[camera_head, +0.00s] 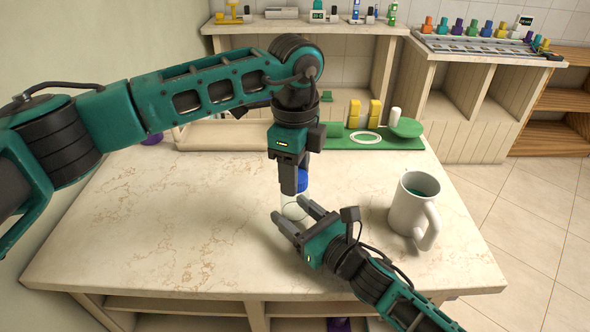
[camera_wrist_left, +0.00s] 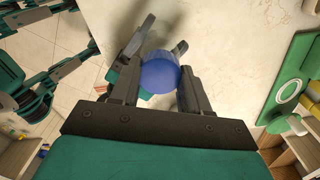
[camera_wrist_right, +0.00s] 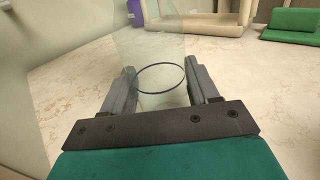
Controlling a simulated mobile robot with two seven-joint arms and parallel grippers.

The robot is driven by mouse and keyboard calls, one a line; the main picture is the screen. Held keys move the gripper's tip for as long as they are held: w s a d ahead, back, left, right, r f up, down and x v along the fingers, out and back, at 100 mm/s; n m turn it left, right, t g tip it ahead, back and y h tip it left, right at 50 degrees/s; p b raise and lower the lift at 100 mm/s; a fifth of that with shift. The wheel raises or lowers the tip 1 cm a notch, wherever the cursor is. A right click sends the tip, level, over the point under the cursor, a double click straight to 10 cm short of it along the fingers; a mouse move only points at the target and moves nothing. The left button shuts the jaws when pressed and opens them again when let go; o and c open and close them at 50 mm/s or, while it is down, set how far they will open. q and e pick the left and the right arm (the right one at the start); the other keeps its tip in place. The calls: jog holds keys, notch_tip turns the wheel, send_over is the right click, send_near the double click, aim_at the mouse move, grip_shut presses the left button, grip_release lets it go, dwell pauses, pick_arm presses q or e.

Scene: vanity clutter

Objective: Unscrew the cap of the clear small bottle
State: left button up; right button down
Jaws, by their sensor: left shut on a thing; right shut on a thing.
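The clear small bottle (camera_head: 293,209) stands on the marble table, its see-through body partly hidden by my grippers. Its blue cap (camera_head: 303,181) is on top; it also shows in the left wrist view (camera_wrist_left: 160,73). My left gripper (camera_head: 296,188) comes down from above and is shut on the blue cap. My right gripper (camera_head: 292,213) reaches in low from the right front and is shut on the bottle's body. In the right wrist view the glass body (camera_wrist_right: 160,62) with a dark ring line lies between its fingers.
A white mug (camera_head: 403,207) with dark green contents stands to the right. Behind are a beige tray (camera_head: 215,134) and a green mat (camera_head: 345,141) with yellow blocks, a white ring and a green disc. The table's left and front are clear.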

pick_arm(q)
jog(key=shift+r, duration=0.15)
dwell(0.6)
jog(key=shift+r, duration=1)
jog(key=shift+r, duration=2)
pick_arm(e)
jog(key=shift+c, duration=1)
grip_release()
